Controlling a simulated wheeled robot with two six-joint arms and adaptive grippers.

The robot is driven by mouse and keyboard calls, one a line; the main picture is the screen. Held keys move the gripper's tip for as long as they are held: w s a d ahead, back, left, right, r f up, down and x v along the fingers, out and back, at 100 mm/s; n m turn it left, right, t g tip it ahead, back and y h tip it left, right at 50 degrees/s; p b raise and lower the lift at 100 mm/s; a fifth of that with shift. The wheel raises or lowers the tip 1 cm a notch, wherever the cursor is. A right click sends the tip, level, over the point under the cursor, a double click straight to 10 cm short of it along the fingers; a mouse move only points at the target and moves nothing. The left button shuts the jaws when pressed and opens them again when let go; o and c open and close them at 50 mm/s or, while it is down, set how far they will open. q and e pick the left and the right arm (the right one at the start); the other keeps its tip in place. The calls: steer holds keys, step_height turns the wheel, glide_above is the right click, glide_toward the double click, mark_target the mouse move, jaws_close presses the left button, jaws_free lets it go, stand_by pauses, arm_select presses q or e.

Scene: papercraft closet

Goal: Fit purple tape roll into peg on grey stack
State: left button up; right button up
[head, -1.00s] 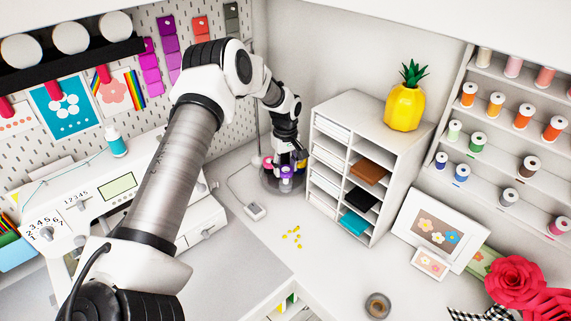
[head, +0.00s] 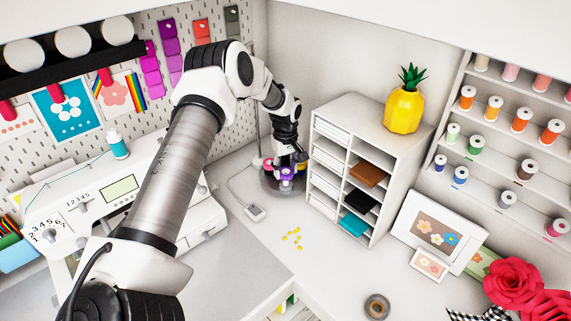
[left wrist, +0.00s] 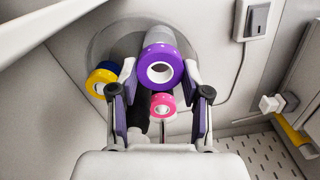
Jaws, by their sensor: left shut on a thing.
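The purple tape roll (left wrist: 160,68) sits between the two fingers of my left gripper (left wrist: 159,88), which is shut on it. In the left wrist view it lies in front of a grey stack (left wrist: 148,32), covering part of it. I cannot tell whether the roll is around the peg or only lined up with it. A yellow-and-blue roll (left wrist: 101,80) is on the left and a pink roll (left wrist: 162,105) is below. In the head view, my left gripper (head: 287,163) and the purple roll (head: 287,174) are over the round grey base (head: 268,183). My right gripper is not in view.
A white shelf unit (head: 350,105) stands close to the right of the base. The sewing machine (head: 110,205) is on the left. A cable with a small white box (head: 255,212) and yellow bits (head: 292,238) lie in front. A grey roll (head: 377,306) lies alone nearer the front.

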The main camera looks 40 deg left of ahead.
arm_select(q)
steer(key=shift+p, duration=0.3)
steer(key=shift+f+b, duration=0.7)
steer(key=shift+f, duration=0.75)
steer(key=o, duration=0.9)
step_height(320, 180, up, 12)
stand_by(0.4)
